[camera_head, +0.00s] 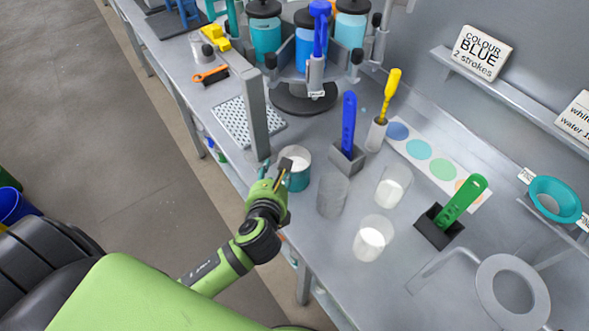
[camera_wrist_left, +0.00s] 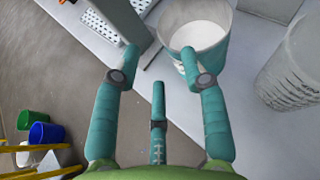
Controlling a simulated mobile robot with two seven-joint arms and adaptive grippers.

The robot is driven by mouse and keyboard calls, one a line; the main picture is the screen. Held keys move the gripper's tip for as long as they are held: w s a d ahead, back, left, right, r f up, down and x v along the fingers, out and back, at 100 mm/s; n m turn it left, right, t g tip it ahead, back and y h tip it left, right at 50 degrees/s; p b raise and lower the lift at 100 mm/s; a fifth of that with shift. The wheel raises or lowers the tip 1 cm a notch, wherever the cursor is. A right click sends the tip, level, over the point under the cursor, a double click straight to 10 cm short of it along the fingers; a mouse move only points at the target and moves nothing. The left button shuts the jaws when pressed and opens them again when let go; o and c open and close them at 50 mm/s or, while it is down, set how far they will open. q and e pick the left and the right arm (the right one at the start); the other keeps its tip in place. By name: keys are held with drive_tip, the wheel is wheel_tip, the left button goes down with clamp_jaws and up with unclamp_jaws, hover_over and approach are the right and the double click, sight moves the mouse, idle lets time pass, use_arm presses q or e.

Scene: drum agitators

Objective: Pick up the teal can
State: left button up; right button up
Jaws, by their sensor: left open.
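The teal can (camera_head: 298,181) stands upright on the grey bench near its front edge. Its outside is teal and its open top shows a pale inside. My left gripper (camera_head: 277,176) is at the can's near left side and hides part of it. In the left wrist view the can (camera_wrist_left: 202,22) is at the top, right of centre. My left gripper (camera_wrist_left: 157,58) is open there, with nothing between its fingers. Its right fingertip overlaps the can's lower edge in the picture; I cannot tell if they touch. My right gripper is not in view.
A grey upright post (camera_head: 256,115) stands close behind left of the can. A grey mesh-like cup (camera_head: 332,195) is close on its right, with white-filled glasses (camera_head: 372,238) beyond. A blue-handled tool (camera_head: 348,125) stands in a block behind. The drum agitator (camera_head: 305,98) is farther back.

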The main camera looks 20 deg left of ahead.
use_arm(q)
drive_tip(key=shift+m, duration=0.6)
drive_tip(key=p+x, duration=0.1)
drive_tip(key=x, duration=0.2)
drive_tip(key=p+x, duration=0.1)
drive_tip(key=x, duration=0.2)
drive_tip(key=shift+w+r, duration=0.1)
drive_tip(key=shift+w, duration=0.35)
drive_tip(key=shift+w+a, duration=0.1)
drive_tip(key=shift+w, duration=0.25)
drive_tip(key=shift+s, duration=0.1)
clamp_jaws()
